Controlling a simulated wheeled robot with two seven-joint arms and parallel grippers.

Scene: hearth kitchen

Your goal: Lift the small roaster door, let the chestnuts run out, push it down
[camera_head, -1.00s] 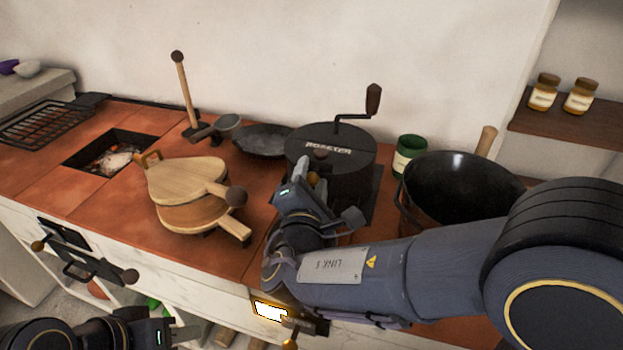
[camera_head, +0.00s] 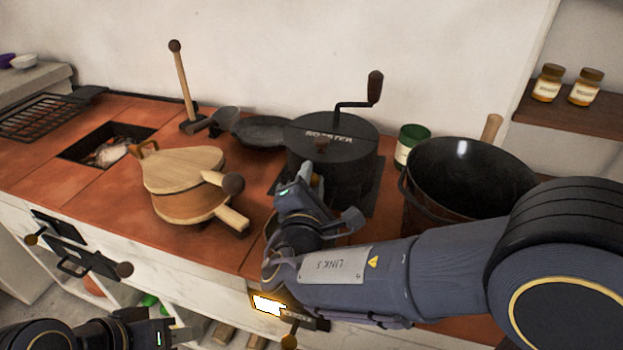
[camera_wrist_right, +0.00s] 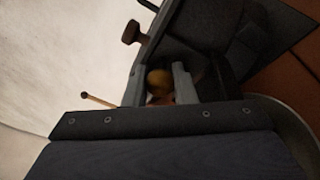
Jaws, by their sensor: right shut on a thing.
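The black drum roaster (camera_head: 335,137) stands towards the back of the red-tiled counter, its crank (camera_head: 373,90) raised on top. My right gripper (camera_head: 308,178) is low at the roaster's front. In the right wrist view its fingers (camera_wrist_right: 160,86) are closed around a round yellow-brown knob (camera_wrist_right: 159,80). The door panel itself is hidden behind the gripper. No chestnuts are visible. My left gripper (camera_head: 172,337) is at the bottom left, away from the roaster; its fingers are unclear.
A large black pot (camera_head: 465,175) stands right of the roaster, with a green tin (camera_head: 412,143) behind it. Wooden bellows (camera_head: 185,180) lie to the left, and a dark pan (camera_head: 262,131) is behind them. A curved metal rim (camera_wrist_right: 295,135) shows at the right of the wrist view.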

